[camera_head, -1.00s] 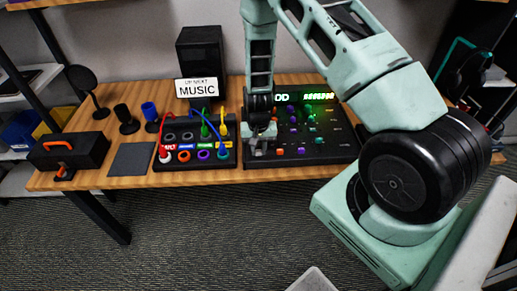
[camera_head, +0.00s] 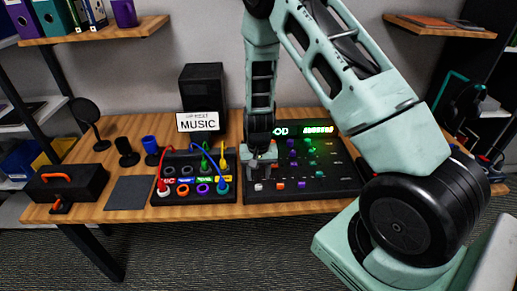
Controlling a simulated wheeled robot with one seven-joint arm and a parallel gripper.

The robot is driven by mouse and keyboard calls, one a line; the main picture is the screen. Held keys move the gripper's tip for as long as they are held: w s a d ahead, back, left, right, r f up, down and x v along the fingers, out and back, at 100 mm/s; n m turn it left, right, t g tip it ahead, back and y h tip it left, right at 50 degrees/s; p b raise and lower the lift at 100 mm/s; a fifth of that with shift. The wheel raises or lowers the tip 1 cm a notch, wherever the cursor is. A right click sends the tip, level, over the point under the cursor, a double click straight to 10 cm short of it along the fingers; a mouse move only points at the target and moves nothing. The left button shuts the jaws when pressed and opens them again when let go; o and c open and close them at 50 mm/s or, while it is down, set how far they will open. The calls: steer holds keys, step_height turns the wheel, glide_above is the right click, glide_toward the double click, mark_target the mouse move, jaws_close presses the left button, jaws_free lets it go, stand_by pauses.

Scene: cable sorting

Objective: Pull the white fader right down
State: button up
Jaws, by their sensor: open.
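The mixing panel (camera_head: 330,189) is a black slab on the table with a lit green display along its back. A small white cap (camera_head: 259,187), which looks like the white fader's, sits near its front left corner. It is in line with a row of orange and purple caps. My gripper (camera_head: 262,166) points down over the left part of the panel. It is open, with nothing visible between its fingers. It appears above and behind the white cap, apart from it. The gripper hides part of the panel's left side, including any slot behind the cap.
A patch box (camera_head: 157,198) with coloured cables stands close to the left of the panel. A sign reading MUSIC (camera_head: 198,122) and a black speaker (camera_head: 203,88) stand behind. A dark mat (camera_head: 130,193) and black toolbox (camera_head: 66,184) lie further left.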

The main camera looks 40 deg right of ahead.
step_height(320, 180, up, 13)
steer(key=shift+f+b, duration=0.15)
steer(key=shift+b, duration=0.3)
stand_by(0.3)
steer(key=s+a+r+n+y, duration=0.1)
steer(key=s+a+r+n, duration=0.35)
steer(key=a, duration=0.55)
steer(key=s+a+r+n, duration=0.35)
steer(key=s+a, duration=0.25)
steer(key=a, duration=0.3)
steer(key=s+a+r+n, duration=0.2)
steer(key=s+n, duration=0.1)
steer(key=s, duration=0.4)
steer(key=s+a+r+n, duration=0.2)
steer(key=s+a+n, duration=0.1)
steer(key=s, duration=0.4)
steer(key=shift+s+a+n, duration=0.25)
steer(key=shift+a+n, duration=0.05)
steer(key=shift+a, duration=0.05)
